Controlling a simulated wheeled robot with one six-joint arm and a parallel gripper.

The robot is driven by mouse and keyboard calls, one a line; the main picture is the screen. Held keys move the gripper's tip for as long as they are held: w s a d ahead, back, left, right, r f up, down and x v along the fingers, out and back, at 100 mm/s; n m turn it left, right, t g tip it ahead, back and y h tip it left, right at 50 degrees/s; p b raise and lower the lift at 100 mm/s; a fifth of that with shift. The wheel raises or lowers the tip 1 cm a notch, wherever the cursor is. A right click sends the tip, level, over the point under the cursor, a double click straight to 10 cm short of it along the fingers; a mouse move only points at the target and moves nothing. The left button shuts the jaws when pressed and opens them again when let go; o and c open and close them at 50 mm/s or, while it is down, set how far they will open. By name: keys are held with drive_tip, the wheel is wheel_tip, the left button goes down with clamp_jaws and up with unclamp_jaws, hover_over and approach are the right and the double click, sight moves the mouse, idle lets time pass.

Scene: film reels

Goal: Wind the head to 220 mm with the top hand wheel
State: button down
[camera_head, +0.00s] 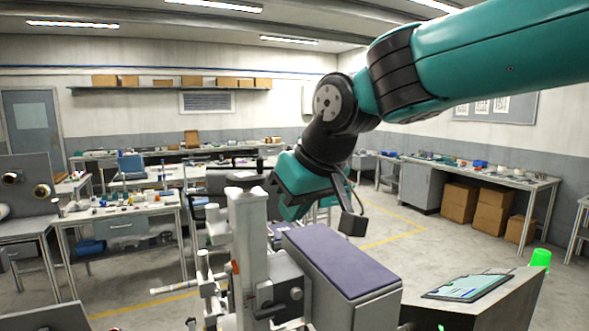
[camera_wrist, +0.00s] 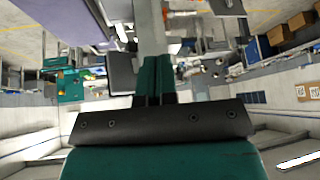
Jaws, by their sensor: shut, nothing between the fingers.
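A pale grey upright column (camera_head: 248,225) stands in front of me in the head view. A dark, wheel-like part (camera_head: 241,162) shows at its top, small and partly lost against the benches behind. I cannot be sure that it is the top hand wheel. No 220 mm reading is legible. My gripper (camera_wrist: 155,60) is shut and empty, its two teal fingers side by side in the wrist view. A pale post (camera_wrist: 150,28) lies just beyond the fingertips there. In the head view my gripper (camera_head: 288,213) hangs just right of the column; its fingertips are hard to make out.
A grey machine body with a purple top (camera_head: 335,257) stands right of the column, below my arm. A dark knob (camera_head: 296,293) sits low on the column's side. Workbenches line the walls.

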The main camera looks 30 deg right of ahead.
sight(248, 182)
drive_tip(key=w+d+r+m+t+h, duration=0.2)
drive_tip(key=w+d+r+m+t, duration=0.1)
drive_tip(key=w+d+r, duration=0.3)
drive_tip(key=w+a+f+b, duration=0.1)
drive_tip(key=w+a+f, duration=0.3)
drive_tip(key=w, duration=0.4)
drive_tip(key=shift+w+a+f, duration=0.15)
drive_tip(key=shift+a+f, duration=0.15)
drive_tip(key=shift+a, duration=0.05)
idle(1.3)
drive_tip(key=shift+w+a, duration=0.25)
drive_tip(key=shift+w, duration=0.4)
drive_tip(key=shift+a, duration=0.2)
drive_tip(key=shift+a, duration=0.5)
drive_tip(key=shift+a, duration=0.2)
drive_tip(key=shift+w+a+p, duration=0.1)
drive_tip(key=shift+a+p, duration=0.2)
drive_tip(key=shift+a, duration=0.2)
